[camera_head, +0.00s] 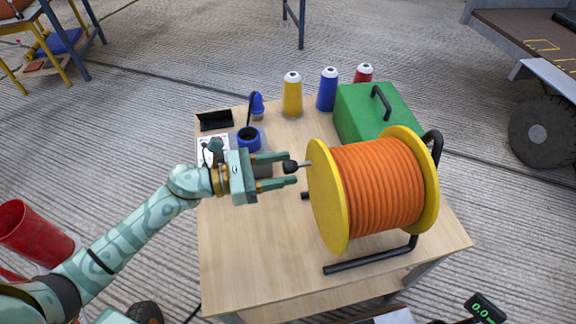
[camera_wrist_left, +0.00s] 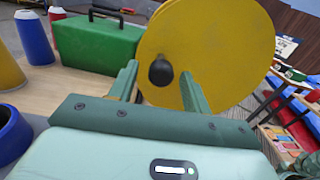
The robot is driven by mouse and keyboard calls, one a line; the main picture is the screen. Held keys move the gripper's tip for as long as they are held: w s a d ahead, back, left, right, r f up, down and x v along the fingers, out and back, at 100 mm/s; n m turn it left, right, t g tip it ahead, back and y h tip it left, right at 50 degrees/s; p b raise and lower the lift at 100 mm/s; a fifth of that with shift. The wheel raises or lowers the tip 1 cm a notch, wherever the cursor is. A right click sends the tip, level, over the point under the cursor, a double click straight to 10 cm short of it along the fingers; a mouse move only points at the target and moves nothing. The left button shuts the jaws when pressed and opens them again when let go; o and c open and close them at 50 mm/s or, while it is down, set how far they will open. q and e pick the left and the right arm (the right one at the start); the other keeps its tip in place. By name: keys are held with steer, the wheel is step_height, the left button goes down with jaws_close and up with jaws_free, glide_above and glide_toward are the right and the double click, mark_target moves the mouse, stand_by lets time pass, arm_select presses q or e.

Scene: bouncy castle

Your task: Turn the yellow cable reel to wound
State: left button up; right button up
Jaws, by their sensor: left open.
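The yellow cable reel (camera_head: 328,196) stands on a black tube frame on the wooden table, with orange cable (camera_head: 378,185) wound between its two yellow flanges. A black crank knob (camera_head: 290,167) sticks out on a thin rod from the left flange. My left gripper (camera_head: 294,168) is open, with one finger on either side of the knob. In the left wrist view the knob (camera_wrist_left: 161,72) sits between the fingertips, in front of the yellow flange (camera_wrist_left: 215,45). I cannot tell whether a finger touches it. My right gripper is not in view.
A green case (camera_head: 365,112) with a black handle stands behind the reel. Yellow (camera_head: 292,95), blue (camera_head: 328,90) and red (camera_head: 363,73) bottles line the back edge. A blue cup (camera_head: 249,139) stands behind my gripper. The table's front left (camera_head: 250,270) is clear.

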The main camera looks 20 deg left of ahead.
arm_select(q)
steer(key=shift+x, duration=0.9)
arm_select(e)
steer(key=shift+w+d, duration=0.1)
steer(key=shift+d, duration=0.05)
arm_select(q)
steer(key=shift+c, duration=1.2)
jaws_close()
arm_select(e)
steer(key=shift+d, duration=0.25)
